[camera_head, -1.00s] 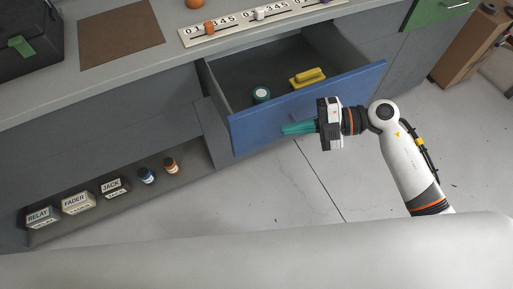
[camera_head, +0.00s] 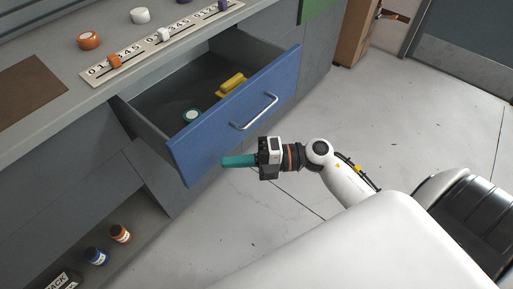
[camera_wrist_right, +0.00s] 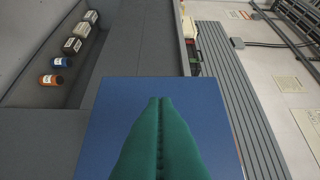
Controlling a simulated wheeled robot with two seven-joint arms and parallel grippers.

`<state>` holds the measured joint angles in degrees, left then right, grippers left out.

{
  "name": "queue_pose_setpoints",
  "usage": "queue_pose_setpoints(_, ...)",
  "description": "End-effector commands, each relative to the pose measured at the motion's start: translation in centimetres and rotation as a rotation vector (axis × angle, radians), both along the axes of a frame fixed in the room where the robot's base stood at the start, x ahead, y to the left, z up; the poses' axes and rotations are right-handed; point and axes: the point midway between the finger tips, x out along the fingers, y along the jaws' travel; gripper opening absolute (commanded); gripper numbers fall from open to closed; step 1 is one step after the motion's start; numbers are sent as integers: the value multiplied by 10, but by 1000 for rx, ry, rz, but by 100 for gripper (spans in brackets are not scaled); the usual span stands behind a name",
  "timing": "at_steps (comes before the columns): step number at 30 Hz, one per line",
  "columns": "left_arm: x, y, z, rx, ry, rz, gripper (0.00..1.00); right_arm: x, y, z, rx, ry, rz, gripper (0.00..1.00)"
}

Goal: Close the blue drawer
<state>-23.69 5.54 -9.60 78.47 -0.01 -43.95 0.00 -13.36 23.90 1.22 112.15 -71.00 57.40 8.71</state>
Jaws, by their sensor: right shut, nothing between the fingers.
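The blue drawer (camera_head: 204,146) stands pulled out of the grey cabinet, with a silver bar handle (camera_head: 255,112) on its front. Inside lie a green round container with a white top (camera_head: 191,116) and a yellow block-like object (camera_head: 232,83). My right gripper (camera_head: 226,161) has teal fingers that are shut and empty. It is in front of the drawer's blue face, near its lower edge and left of the handle. In the right wrist view the closed fingers (camera_wrist_right: 160,104) point at the blue face (camera_wrist_right: 103,120); whether they touch it I cannot tell. My left gripper is out of view.
The countertop holds a numbered slider panel (camera_head: 133,60), an orange knob (camera_head: 90,40) and a white knob (camera_head: 140,15). An open lower shelf holds a blue bottle (camera_head: 96,256) and an orange bottle (camera_head: 120,233).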

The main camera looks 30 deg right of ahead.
Motion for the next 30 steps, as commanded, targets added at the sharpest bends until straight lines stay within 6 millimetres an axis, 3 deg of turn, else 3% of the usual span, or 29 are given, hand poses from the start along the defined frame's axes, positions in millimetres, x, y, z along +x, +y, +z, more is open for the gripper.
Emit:
queue_pose_setpoints(1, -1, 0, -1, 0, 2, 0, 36, 5, 9, 2, 4, -2, 1, 0)
queue_pose_setpoints(9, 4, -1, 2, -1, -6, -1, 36, 36, 20, 0, 1, 0, 1, 0)
queue_pose_setpoints(25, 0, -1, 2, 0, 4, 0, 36, 42, 22, 0, 0, 1, 1, 0)
queue_pose_setpoints(30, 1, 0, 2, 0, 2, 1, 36, 55, 26, 0, 0, 0, 1, 0)
